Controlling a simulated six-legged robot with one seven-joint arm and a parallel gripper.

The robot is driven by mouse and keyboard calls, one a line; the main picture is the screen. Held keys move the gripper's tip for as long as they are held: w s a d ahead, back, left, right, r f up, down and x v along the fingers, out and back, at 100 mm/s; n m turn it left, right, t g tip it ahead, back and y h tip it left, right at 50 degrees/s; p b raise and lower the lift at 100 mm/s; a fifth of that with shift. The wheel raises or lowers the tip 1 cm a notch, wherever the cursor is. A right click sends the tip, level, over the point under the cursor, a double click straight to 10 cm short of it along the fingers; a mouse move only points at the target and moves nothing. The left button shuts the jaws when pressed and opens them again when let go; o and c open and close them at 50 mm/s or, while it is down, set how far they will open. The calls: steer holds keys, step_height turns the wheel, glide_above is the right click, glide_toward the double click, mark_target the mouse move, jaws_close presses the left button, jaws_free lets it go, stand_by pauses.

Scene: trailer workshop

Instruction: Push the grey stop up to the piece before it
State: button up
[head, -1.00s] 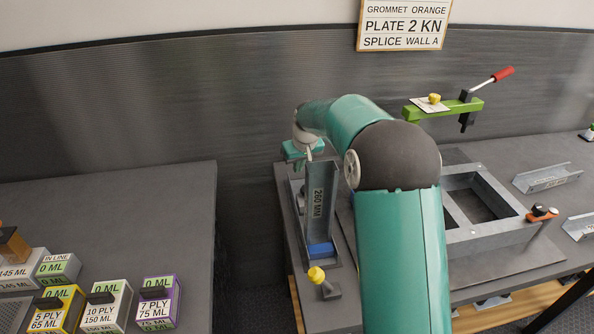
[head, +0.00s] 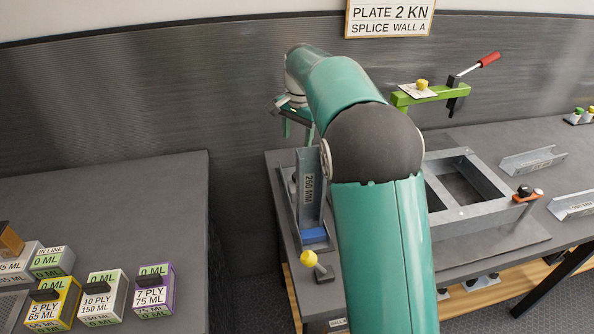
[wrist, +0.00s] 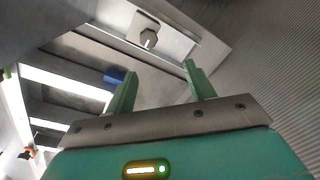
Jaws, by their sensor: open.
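A grey metal channel piece marked 260 MM (head: 312,195) lies lengthwise in a narrow grey fixture at the left end of the right bench. A blue block (head: 314,236) sits at its near end, and a blue patch also shows in the wrist view (wrist: 115,77). My gripper (head: 298,130) is open and empty, above the channel's far end. In the wrist view its two green fingers (wrist: 156,88) stand apart. Beyond them is a grey part with a hexagonal knob (wrist: 149,38), apart from the fingers. I cannot tell for certain whether it is the grey stop.
A yellow-knobbed lever (head: 309,259) stands at the fixture's near end. My arm hides part of the right bench. A grey frame (head: 470,212), a green clamp (head: 430,95) and loose channels (head: 532,160) are to the right. Boxes (head: 100,300) stand on the left bench, across a gap.

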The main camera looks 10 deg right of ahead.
steer(key=f+m, duration=0.2)
steer(key=f, duration=0.2)
steer(key=f+m, duration=0.1)
steer(key=f, duration=0.3)
steer(key=s+f+m+g, duration=0.1)
steer(key=f+m, duration=0.1)
steer(key=f, duration=0.2)
steer(key=shift+a+f+m, duration=0.1)
steer(key=shift+m, duration=0.2)
jaws_close()
